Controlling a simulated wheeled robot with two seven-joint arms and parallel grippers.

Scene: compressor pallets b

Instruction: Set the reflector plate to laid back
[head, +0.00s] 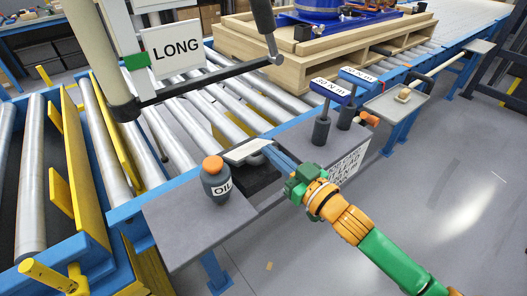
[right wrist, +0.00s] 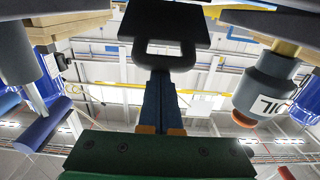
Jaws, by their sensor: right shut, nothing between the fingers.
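The reflector plate, which I take to be the pale tilted plate (head: 247,150), stands over a black base (head: 252,178) at the middle of the grey shelf. In the right wrist view a dark plate (right wrist: 167,22) with a looped tab below it, apparently the same part, is straight ahead of the fingers. My right gripper (head: 268,150) is shut and empty, its blue fingers reaching to the plate's right edge; they also show in the right wrist view (right wrist: 162,75). I cannot tell whether the fingertips touch the plate. My left gripper is not in view.
An oil bottle (head: 216,180) with an orange cap stands left of the plate. Two labelled torque tools (head: 322,128) stand to its right. The roller conveyor (head: 190,112) lies behind the shelf. A LONG sign (head: 174,50) hangs above. Open floor lies at front right.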

